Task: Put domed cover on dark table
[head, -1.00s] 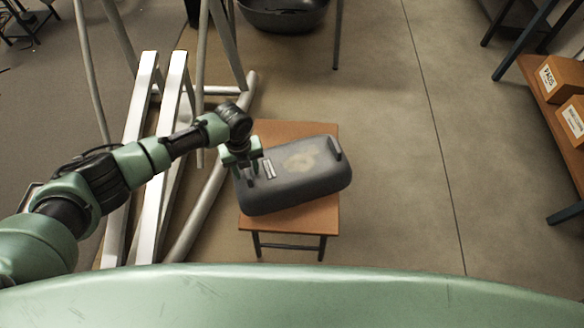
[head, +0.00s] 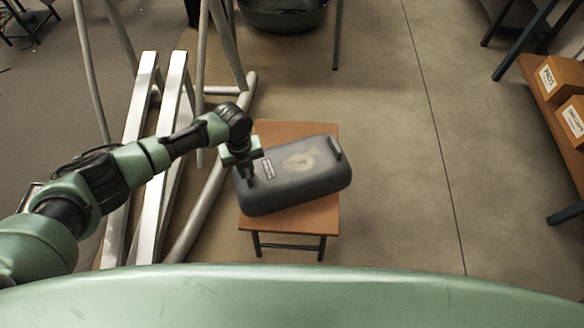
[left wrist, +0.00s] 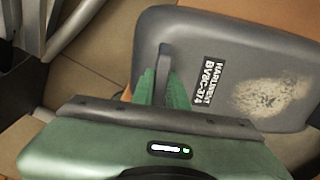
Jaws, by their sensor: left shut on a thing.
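The domed cover (head: 305,178) is a dark grey, rounded rectangular shell with a pale worn patch, a small label and a raised grip at each end. It rests slightly turned on a small brown-topped table (head: 290,220) with dark legs. My left gripper (head: 250,178) is at the cover's left end, shut on the grip there. In the left wrist view the fingers (left wrist: 163,82) close around that grip, beside the cover's label (left wrist: 208,82). My right gripper is in neither view. I cannot pick out a dark table with certainty.
Pale metal beams and tubes (head: 172,110) stand left of the small table, close to my left arm. A dark round tub (head: 283,14) is at the back. A brown shelf with boxes (head: 562,75) is at the right. The floor between is clear.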

